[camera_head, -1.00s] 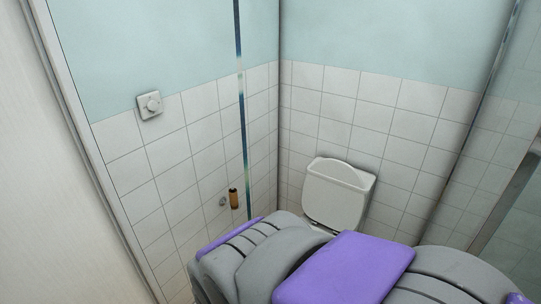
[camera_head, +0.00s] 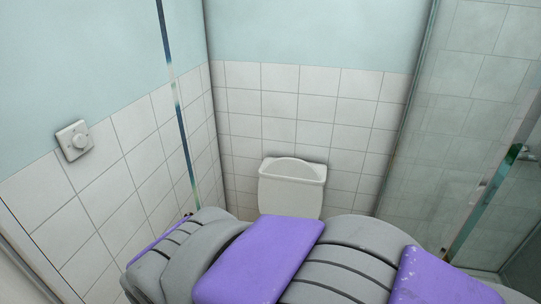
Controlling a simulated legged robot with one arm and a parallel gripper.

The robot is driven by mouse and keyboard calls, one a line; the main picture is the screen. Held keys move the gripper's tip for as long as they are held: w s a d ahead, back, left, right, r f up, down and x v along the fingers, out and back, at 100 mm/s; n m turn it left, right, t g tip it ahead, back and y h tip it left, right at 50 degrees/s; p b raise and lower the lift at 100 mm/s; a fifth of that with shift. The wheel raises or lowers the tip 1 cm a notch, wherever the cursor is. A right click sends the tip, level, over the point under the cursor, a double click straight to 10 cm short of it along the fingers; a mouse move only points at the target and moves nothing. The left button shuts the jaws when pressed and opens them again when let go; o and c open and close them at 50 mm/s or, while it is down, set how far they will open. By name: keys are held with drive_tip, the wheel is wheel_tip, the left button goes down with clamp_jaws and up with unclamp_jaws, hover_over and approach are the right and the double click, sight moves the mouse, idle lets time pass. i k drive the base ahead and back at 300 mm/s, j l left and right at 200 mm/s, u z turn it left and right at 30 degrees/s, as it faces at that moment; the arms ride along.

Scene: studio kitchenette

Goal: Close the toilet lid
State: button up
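The toilet's white cistern (camera_head: 291,190) stands against the tiled back wall, near the middle of the view. The toilet's bowl, seat and lid are hidden behind my grey and purple arm, which crosses the lower part of the picture. I cannot tell how the lid stands. My gripper's fingers are not in view.
A glass shower panel (camera_head: 465,130) with a metal edge stands on the right. A white wall switch (camera_head: 74,140) is on the left wall. A thin reflective vertical edge (camera_head: 175,95) stands near the left corner. The floor is mostly hidden.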

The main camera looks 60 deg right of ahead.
sight(289, 187)
drive_tip(key=i+l+z, duration=0.1)
drive_tip(key=z, duration=0.3)
drive_tip(key=i+z, duration=0.45)
drive_tip(key=z, duration=0.3)
drive_tip(key=i+z, duration=0.15)
drive_tip(key=z, duration=0.2)
drive_tip(key=i+z, duration=0.45)
drive_tip(key=i, duration=0.25)
